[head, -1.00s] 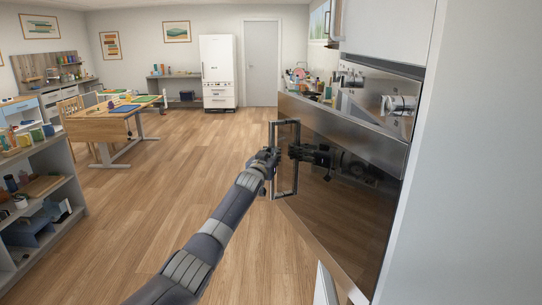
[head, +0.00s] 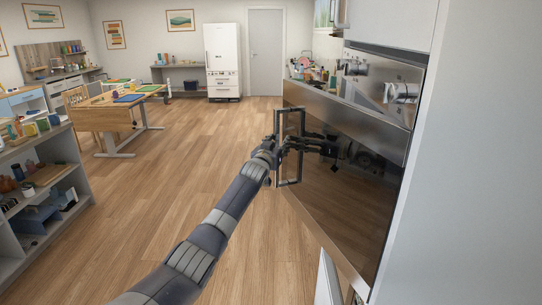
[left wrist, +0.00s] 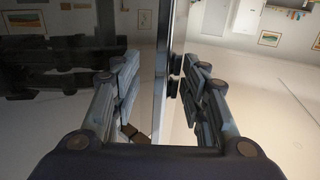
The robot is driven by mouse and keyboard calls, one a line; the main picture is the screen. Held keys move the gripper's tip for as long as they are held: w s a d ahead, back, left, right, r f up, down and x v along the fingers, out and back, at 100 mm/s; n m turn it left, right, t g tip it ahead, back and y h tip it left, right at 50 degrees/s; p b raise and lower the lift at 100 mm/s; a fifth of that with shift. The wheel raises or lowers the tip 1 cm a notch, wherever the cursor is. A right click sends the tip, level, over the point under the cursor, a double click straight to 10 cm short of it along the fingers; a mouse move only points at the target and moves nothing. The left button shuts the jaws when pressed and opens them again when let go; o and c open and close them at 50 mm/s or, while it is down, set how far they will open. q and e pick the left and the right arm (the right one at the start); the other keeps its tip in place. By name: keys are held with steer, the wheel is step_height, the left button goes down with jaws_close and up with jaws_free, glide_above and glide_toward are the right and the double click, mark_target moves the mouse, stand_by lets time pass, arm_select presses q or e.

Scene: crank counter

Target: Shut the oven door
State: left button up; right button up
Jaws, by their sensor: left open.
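The oven door (head: 345,215) is a dark glass panel in a steel frame, standing swung out from the oven. Its upright rectangular steel handle (head: 289,178) is near the left, free edge. My left gripper (head: 277,150) is at the handle, and its dark mirror image shows in the glass. In the left wrist view my left gripper (left wrist: 158,82) is open, with a finger on either side of an upright steel bar (left wrist: 161,65). I cannot tell whether either finger touches it. My right gripper is in neither view.
A pale wall (head: 480,170) closes the right side. A white panel edge (head: 328,280) stands low in front of the door. Open wooden floor (head: 205,160) lies left, with shelves (head: 40,190) farther left.

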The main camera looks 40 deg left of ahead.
arm_select(q)
steer(key=shift+v, duration=1.2)
steer(key=v, duration=0.9)
steer(key=shift+d+f, duration=0.15)
steer(key=shift+w, duration=0.1)
